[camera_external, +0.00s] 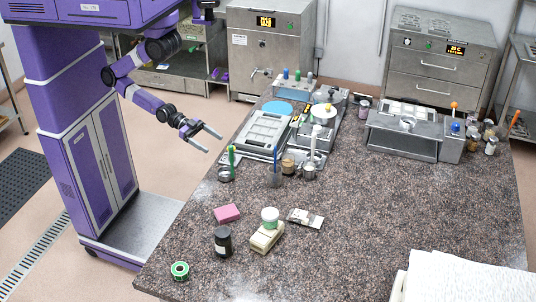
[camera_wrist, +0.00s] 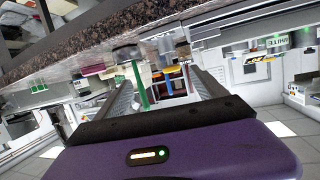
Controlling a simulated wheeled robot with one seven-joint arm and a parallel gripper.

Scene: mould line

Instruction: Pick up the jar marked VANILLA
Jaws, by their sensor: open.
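No label reading VANILLA can be made out in either view. In the external view, a dark jar with a black lid (camera_external: 222,241) stands upright on the near left of the counter. A white-lidded jar with a green band (camera_external: 270,217) is just right of it, at a beige box-like object (camera_external: 266,237). Several small jars (camera_external: 490,142) stand at the far right end. My gripper (camera_external: 213,141) is open and empty, above the counter's left edge and apart from all of these. In the wrist view, my gripper (camera_wrist: 160,75) shows its two spread fingers.
The speckled counter (camera_external: 400,210) is clear in its middle and right. A pink block (camera_external: 227,213), a green tape roll (camera_external: 180,270) and a packet (camera_external: 306,218) lie in front. A white cloth (camera_external: 465,280) covers the near right corner.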

